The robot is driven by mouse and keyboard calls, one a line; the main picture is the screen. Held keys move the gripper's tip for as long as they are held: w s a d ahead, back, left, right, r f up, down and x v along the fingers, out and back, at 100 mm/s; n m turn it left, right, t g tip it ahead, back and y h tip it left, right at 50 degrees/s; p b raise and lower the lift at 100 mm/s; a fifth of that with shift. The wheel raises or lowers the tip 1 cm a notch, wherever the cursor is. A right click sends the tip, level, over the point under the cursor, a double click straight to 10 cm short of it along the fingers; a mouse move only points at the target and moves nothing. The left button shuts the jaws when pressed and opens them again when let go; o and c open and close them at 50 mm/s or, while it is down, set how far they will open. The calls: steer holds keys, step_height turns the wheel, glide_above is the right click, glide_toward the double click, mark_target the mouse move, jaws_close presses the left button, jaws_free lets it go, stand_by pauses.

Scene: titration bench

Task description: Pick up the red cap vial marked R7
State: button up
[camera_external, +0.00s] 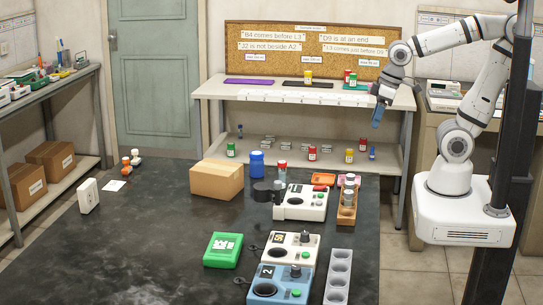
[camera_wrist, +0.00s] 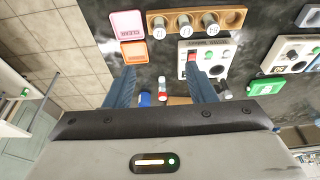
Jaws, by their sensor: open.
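Several red-capped vials show, but I cannot read an R7 mark on any. In the external view one red-capped vial (camera_external: 347,75) stands on the upper shelf beside a green-capped one. Another red-capped vial (camera_external: 312,153) stands on the lower shelf. A clear vial with red at one end (camera_external: 282,169) stands on the dark table; a similar vial (camera_wrist: 162,88) shows between my fingers in the wrist view, well beyond them. My gripper (camera_external: 377,118) has blue fingers and hangs before the shelf's right end. Its fingers are apart and empty in the wrist view (camera_wrist: 161,75).
A wooden rack (camera_wrist: 238,18) holds several vials. A pink tray (camera_wrist: 127,18) and an orange tray (camera_wrist: 134,58) lie beside it. A cardboard box (camera_external: 217,180), blue container (camera_external: 257,163), green case (camera_external: 223,250) and several devices (camera_external: 305,205) crowd the table. Its left part is mostly clear.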

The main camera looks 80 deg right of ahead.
steer(key=w+f+b, duration=0.2)
steer(key=w+f, duration=0.3)
steer(key=w, duration=0.8)
steer(key=n+t+b, duration=0.1)
steer(key=b, duration=0.1)
glide_toward(283, 188)
steer(key=shift+w+d+f+p, duration=0.2)
steer(key=shift+w+f+p, duration=0.05)
steer(key=shift+w+f, duration=0.45)
steer(key=shift+w+d+f+p, duration=0.25)
steer(key=shift+w+f, duration=0.35)
steer(key=shift+f, duration=0.2)
steer(key=shift+w+d+f+p, duration=0.15)
steer(key=shift+w+f+p, duration=0.1)
steer(key=shift+w+f, duration=0.45)
steer(key=c, duration=1)
